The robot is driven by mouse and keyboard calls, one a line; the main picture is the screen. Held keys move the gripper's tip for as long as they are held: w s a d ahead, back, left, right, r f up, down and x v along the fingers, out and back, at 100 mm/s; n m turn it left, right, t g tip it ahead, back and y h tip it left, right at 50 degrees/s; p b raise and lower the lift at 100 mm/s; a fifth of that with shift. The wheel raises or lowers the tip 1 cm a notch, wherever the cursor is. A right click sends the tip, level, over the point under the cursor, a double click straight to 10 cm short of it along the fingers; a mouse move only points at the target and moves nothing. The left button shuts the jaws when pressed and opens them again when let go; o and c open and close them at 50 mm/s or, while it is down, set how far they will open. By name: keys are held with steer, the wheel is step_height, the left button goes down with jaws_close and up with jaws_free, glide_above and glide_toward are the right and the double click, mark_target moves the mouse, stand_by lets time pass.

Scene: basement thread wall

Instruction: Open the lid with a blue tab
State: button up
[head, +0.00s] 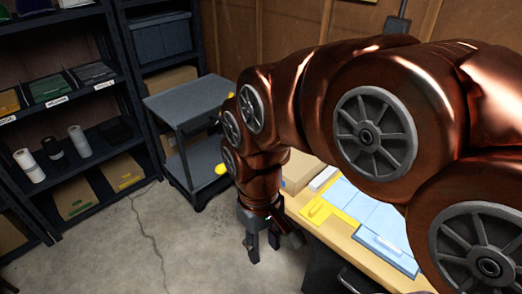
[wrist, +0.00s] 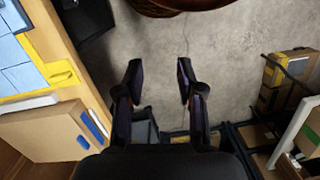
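My gripper (head: 263,240) hangs over the bare floor, left of the wooden table (head: 335,238). In the wrist view its two fingers (wrist: 158,72) are spread apart with nothing between them. A tan box (wrist: 45,132) on the table shows a blue tab (wrist: 95,123) and a smaller blue mark by its edge. The box also shows in the head view (head: 298,170), partly hidden by my arm. Beside it is a yellow-edged case with light-blue panels (head: 355,200), a yellow tab (head: 318,210) and a blue-edged front part (head: 388,250). My gripper touches none of these.
A grey cart (head: 185,105) stands behind my gripper. Dark shelves (head: 85,85) with spools and boxes line the left. Cardboard boxes (wrist: 290,68) show at right in the wrist view. The concrete floor (head: 150,245) in front is clear.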

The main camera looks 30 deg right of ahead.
steer(key=w+d+r+n+t+b, duration=0.1)
steer(key=w+d, duration=0.2)
steer(key=w, duration=0.7)
steer(key=w+d+n, duration=0.1)
steer(key=w+d, duration=0.3)
steer(key=w, duration=0.6)
steer(key=shift+t, duration=0.3)
steer(key=w+d+f, duration=0.2)
steer(key=w+d, duration=0.2)
steer(key=d, duration=0.1)
steer(key=w+d+f+b, duration=0.1)
steer(key=w+d, duration=0.3)
steer(key=d, duration=0.1)
steer(key=w+d+f, duration=0.2)
steer(key=w+d, duration=0.2)
steer(key=d, duration=0.2)
steer(key=shift+w+d+f+b, duration=0.1)
steer(key=shift+w+f+b, duration=0.2)
steer(key=shift+w, duration=0.05)
steer(key=shift+w+d+f, duration=0.15)
steer(key=shift+d+f, duration=0.1)
steer(key=shift+f, duration=0.05)
steer(key=shift+f+p, duration=0.9)
steer(key=shift+f, duration=2.8)
steer(key=shift+c, duration=0.4)
jaws_close()
